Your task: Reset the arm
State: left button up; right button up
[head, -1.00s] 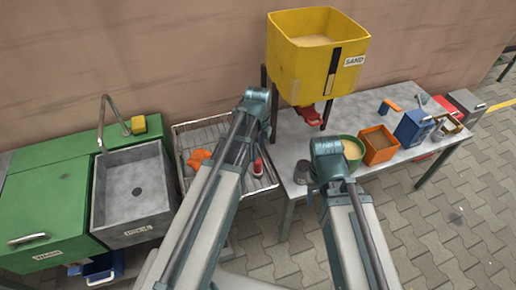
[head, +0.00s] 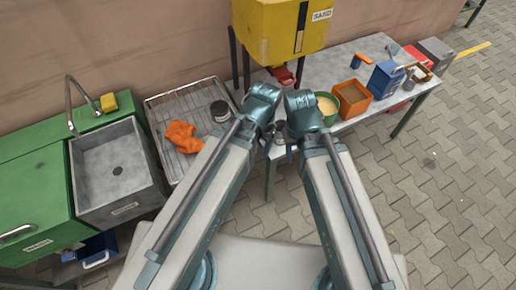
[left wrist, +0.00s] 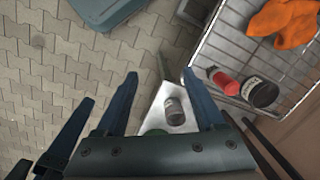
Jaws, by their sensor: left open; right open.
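My left gripper (left wrist: 160,73) is open and empty in the left wrist view, its two dark blue fingers apart. A grey metal can (left wrist: 174,112) on the table shows between them in the picture; I cannot tell how far below them it is. In the head view my left forearm hides the left gripper. My right gripper (head: 279,150) shows partly below the two raised arm joints, at the front edge of the table, open. The same can (head: 280,131) stands just behind it, and I see nothing held.
The table (head: 335,62) carries a green bowl (head: 327,107), an orange box (head: 352,98) and a blue box (head: 386,79). A yellow sand bin (head: 275,30) stands behind. Left are a wire rack (head: 160,115) with an orange cloth (head: 183,137) and black jar (head: 220,111), and a sink (head: 115,172).

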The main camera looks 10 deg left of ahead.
pick_arm(q)
jog(key=shift+s+d+n, duration=0.3)
jog(key=shift+s+n, duration=0.4)
jog(key=shift+n, duration=0.1)
